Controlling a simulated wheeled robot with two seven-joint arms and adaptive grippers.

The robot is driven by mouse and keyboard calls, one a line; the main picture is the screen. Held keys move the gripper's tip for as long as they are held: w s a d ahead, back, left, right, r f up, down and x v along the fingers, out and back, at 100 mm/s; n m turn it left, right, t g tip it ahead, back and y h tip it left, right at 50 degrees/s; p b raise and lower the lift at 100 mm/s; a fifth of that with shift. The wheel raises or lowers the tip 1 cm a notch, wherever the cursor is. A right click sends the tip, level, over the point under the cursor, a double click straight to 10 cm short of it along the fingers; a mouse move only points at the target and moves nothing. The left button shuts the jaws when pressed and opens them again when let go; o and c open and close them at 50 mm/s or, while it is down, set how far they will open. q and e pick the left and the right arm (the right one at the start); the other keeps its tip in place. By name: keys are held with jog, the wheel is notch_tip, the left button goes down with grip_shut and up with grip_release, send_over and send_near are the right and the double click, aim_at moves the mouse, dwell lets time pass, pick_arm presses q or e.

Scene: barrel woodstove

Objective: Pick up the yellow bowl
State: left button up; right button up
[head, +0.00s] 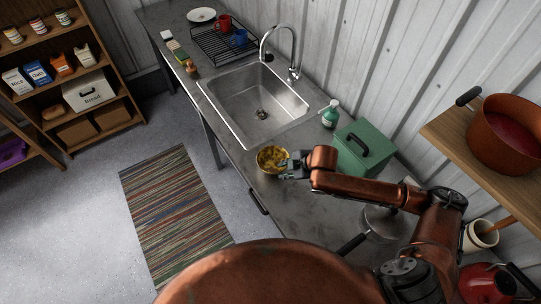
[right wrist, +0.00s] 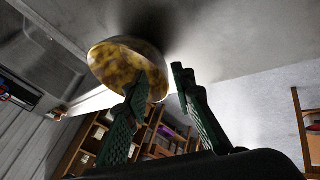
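The yellow bowl (head: 267,155), mottled yellow and brown, sits upright on the grey counter between the sink and the green box. My right gripper (head: 285,166) is at the bowl's right side, low over the counter. In the right wrist view the bowl (right wrist: 112,62) is at upper left, and the two dark fingers of my right gripper (right wrist: 160,77) stand apart. One finger overlaps the bowl and the other is just beyond its edge, so the near wall appears to lie between them. I cannot tell whether either finger touches it. My left gripper is not in view.
The sink (head: 258,105) lies behind the bowl. A green soap bottle (head: 330,116) and a green box (head: 362,149) stand to the right. A lidded pot (head: 383,223) is nearer me. A shelf with a red pot (head: 505,134) juts out at right.

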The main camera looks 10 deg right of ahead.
aim_at(273, 163)
jog(key=shift+s+a+f, duration=0.15)
jog(key=shift+a+f, duration=0.15)
jog(key=shift+f, duration=0.25)
jog(key=shift+w+a+f, duration=0.25)
jog(key=shift+w+f, duration=0.25)
jog(key=shift+w+a+f, duration=0.25)
jog(key=shift+w+f, duration=0.2)
jog(key=shift+f, duration=0.05)
jog(key=shift+p+x, duration=0.3)
jog(key=shift+x, duration=0.45)
jog(key=shift+w+a+f, duration=0.15)
jog(key=shift+w+f, duration=0.15)
jog(key=shift+f, duration=0.2)
grip_shut()
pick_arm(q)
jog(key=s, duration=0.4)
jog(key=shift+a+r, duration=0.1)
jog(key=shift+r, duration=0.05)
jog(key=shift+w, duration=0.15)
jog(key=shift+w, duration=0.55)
